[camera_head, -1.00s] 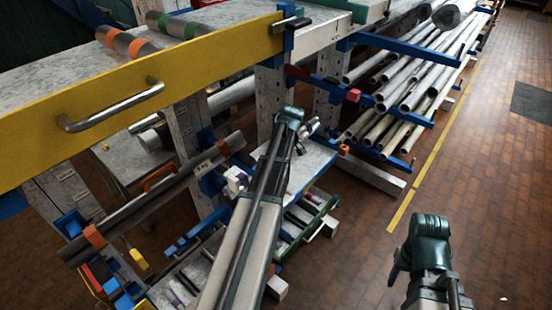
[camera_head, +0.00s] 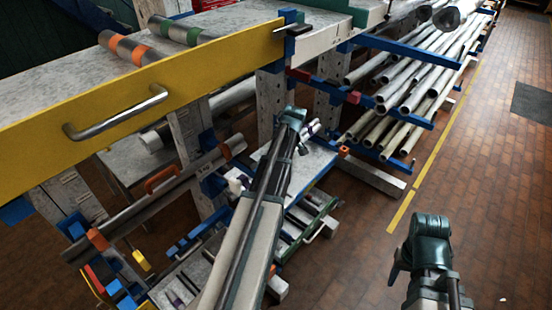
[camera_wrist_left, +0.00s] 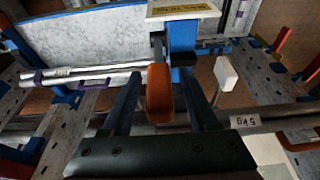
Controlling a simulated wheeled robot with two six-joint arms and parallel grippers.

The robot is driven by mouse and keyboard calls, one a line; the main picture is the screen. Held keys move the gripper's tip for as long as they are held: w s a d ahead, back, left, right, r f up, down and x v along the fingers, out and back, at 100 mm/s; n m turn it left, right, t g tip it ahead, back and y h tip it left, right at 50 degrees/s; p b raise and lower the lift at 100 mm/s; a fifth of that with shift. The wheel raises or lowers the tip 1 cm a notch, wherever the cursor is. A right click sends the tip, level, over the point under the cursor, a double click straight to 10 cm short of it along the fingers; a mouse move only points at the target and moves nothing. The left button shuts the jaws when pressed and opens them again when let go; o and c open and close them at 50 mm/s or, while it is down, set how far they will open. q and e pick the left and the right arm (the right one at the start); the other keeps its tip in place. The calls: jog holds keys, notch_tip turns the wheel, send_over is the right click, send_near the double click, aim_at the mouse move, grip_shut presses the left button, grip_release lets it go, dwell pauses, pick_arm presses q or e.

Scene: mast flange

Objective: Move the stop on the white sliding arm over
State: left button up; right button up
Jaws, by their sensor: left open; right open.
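A pale beam (camera_head: 322,38) continues from the right end of the yellow panel in the head view. A blue block with a black piece (camera_head: 298,29) sits where they meet; I cannot tell whether this is the stop. In the left wrist view my left gripper (camera_wrist_left: 160,80) is open. An orange tab (camera_wrist_left: 159,95) shows between its fingers, with no visible grip on it. A blue block (camera_wrist_left: 182,36) is just beyond, and a white paddle (camera_wrist_left: 226,73) is right of the fingers. My right gripper (camera_head: 431,240) is over the floor at lower right; its fingertips are unclear.
The yellow panel (camera_head: 210,75) with a metal handle (camera_head: 115,113) crosses the upper left. Several pipes (camera_head: 410,90) lie on blue rack arms at upper right. A bar marked 5 kg (camera_wrist_left: 245,121) lies right of the left fingers. The brick floor (camera_head: 490,190) at right is open.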

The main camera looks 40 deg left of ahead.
pick_arm(q)
jog(key=p+v, duration=0.5)
jog(key=v, duration=0.1)
jog(key=shift+s, duration=0.1)
dwell(0.3)
jog(key=shift+d+f, duration=0.1)
jog(key=shift+f, duration=0.05)
jog(key=s+d+f+m+h+b, duration=0.15)
jog(key=d+f+m+b, duration=0.35)
jog(key=d, duration=0.5)
jog(key=s+d+f+m+b, duration=0.35)
jog(key=d+f+b, duration=0.35)
jog(key=d, duration=0.3)
jog(key=s+d+f+m+b, duration=0.5)
jog(key=s+d+m, duration=0.1)
jog(key=d, duration=0.3)
jog(key=s+d+f+m+b, duration=0.5)
jog(key=s+d+m, duration=0.1)
jog(key=d, duration=0.3)
jog(key=shift+d+f+h, duration=0.15)
jog(key=shift+f+h, duration=0.2)
jog(key=shift+s, duration=0.15)
